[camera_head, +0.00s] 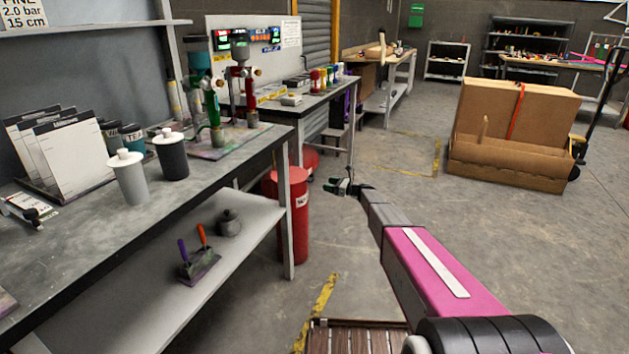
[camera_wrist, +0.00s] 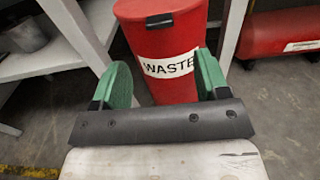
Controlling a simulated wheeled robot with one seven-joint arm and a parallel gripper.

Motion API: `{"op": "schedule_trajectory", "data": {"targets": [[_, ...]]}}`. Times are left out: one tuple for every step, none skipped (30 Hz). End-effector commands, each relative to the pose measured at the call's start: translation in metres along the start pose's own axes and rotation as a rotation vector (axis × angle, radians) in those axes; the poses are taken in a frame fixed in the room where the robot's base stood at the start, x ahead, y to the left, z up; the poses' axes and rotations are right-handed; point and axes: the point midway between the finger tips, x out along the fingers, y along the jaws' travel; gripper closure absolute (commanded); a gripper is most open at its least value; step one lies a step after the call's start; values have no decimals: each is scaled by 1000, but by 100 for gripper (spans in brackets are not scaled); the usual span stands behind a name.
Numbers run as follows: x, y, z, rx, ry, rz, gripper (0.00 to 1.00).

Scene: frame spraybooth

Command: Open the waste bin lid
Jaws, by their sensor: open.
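The waste bin is a red cylinder (camera_head: 296,222) on the floor by the end of the workbench in the head view. In the wrist view the bin (camera_wrist: 182,85) stands just ahead, with a white WASTE label and a dark tab (camera_wrist: 160,20) at its upper edge. Its red top looks closed. My gripper (camera_wrist: 154,80) is open and empty, its two green finger pads apart with the bin beyond them. In the head view my gripper (camera_head: 343,188) is right of the bin, at about the height of its upper part. I cannot tell whether it touches the bin.
A grey workbench (camera_head: 95,230) with a lower shelf runs along the left; its leg (camera_head: 286,215) stands beside the bin. A second bench (camera_head: 315,97) is behind. A red rounded tank (camera_wrist: 278,32) lies right of the bin. Open floor (camera_head: 400,185) lies to the right.

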Motion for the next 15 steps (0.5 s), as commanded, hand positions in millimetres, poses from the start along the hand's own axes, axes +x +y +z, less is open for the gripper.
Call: {"op": "schedule_trajectory", "data": {"targets": [[6, 0, 0, -1, 0, 1, 32], [9, 0, 0, -1, 0, 2, 32], [14, 0, 0, -2, 0, 2, 32], [18, -1, 0, -2, 1, 2, 32], [22, -1, 0, -2, 1, 2, 32], [29, -1, -1, -3, 1, 1, 32], [34, -1, -1, -3, 2, 1, 32], [40, -1, -1, -3, 2, 2, 32], [47, -1, -1, -3, 2, 3, 32], [52, -1, -1, -3, 2, 3, 32], [58, -1, -1, -3, 2, 2, 32], [65, -1, -1, -4, 2, 2, 32], [70, -1, -1, -4, 2, 2, 32], [76, -1, -1, -4, 2, 2, 32], [82, -1, -1, -4, 2, 2, 32]]}}
